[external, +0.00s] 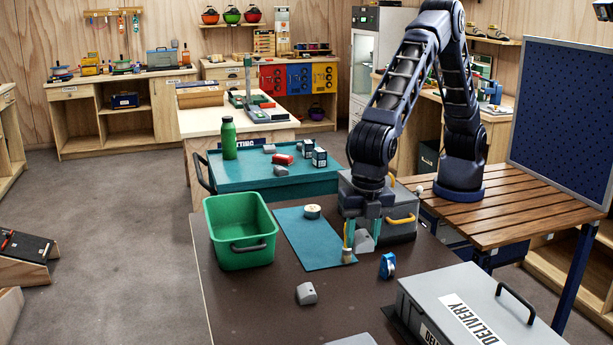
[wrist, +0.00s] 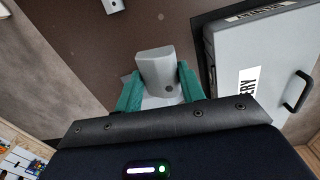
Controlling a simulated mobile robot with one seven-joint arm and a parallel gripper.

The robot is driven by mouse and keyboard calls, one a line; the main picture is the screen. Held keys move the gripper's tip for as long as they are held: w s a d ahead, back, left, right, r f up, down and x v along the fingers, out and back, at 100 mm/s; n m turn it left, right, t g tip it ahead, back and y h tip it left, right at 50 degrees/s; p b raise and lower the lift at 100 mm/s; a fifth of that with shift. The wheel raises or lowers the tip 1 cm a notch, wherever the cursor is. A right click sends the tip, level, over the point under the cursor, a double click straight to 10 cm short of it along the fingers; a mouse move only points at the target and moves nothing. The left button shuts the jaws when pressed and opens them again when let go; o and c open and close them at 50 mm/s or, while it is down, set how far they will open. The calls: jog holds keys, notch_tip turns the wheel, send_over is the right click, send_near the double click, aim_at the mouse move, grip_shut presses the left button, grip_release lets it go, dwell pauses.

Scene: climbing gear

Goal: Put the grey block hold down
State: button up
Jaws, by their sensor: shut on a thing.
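My gripper (external: 362,234) points down over the brown table, with its teal fingers closed on the grey block hold (external: 364,243). In the wrist view the block hold (wrist: 157,66), with a dark round hole in its face, sits between the two fingertips (wrist: 159,84). I cannot tell whether its underside touches the table. A second grey hold (external: 306,293) lies apart on the table nearer the camera.
A teal mat (external: 305,240) bears a tape roll (external: 312,211); a brush (external: 347,254) stands by its right edge. A green bin (external: 240,232) is left, a blue item (external: 388,265) right.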

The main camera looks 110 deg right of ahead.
jog(key=w+d+m, duration=0.3)
jog(key=w+d, duration=0.3)
jog(key=d, duration=0.9)
jog(key=w+d+m, duration=0.3)
jog(key=w+d, duration=0.4)
jog(key=d, duration=0.9)
jog(key=w+d+m, duration=0.3)
jog(key=w+d, duration=0.3)
jog(key=d, duration=0.9)
notch_tip(320, 180, up, 4)
jog(key=m, duration=0.8)
send_over(247, 169)
jog(key=shift+g+h, duration=0.3)
notch_tip(247, 169, down, 20)
jog(key=shift+d+r, duration=0.1)
jog(key=o, duration=0.7)
jog(key=shift+o, duration=1.4)
